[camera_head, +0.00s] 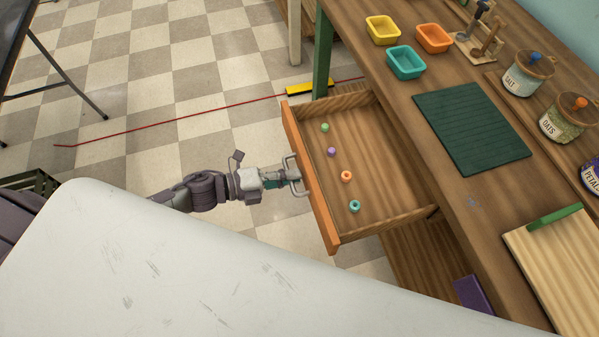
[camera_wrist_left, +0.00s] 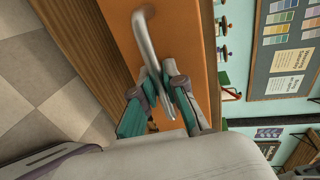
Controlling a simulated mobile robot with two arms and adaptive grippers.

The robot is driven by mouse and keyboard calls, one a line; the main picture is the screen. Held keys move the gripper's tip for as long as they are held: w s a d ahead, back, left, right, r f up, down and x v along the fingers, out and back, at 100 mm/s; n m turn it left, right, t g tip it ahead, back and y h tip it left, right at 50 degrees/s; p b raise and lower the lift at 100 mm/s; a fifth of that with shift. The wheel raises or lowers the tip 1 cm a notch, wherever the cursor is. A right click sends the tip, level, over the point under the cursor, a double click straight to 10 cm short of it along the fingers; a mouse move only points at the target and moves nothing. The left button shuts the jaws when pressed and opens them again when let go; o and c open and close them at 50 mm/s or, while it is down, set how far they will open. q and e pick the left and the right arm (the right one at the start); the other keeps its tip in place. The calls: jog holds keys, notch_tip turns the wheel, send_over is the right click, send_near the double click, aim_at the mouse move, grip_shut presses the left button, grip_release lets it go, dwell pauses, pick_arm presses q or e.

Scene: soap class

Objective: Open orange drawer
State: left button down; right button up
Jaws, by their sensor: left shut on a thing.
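The orange drawer (camera_head: 309,180) stands pulled out from the wooden workbench, and its inside shows. Several small coloured pieces, among them a green one (camera_head: 325,127) and a teal ring (camera_head: 354,206), lie on its floor. My left gripper (camera_head: 291,176) is at the drawer's front, shut on the metal handle (camera_head: 299,161). In the left wrist view the fingers (camera_wrist_left: 163,92) close around the handle bar (camera_wrist_left: 147,45), against the orange front (camera_wrist_left: 192,40). My right gripper is not in view.
The workbench top (camera_head: 395,82) holds yellow, orange and teal trays, a dark green mat (camera_head: 471,128), jars and a board with a green strip (camera_head: 555,250). A yellow block (camera_head: 309,88) lies near the bench leg. Checkered floor is open left of the drawer.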

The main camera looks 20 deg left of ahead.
pick_arm(q)
jog(key=shift+s+a, duration=0.1)
jog(key=shift+a, duration=0.1)
jog(key=c, duration=1.2)
grip_release()
jog(key=v, duration=1.2)
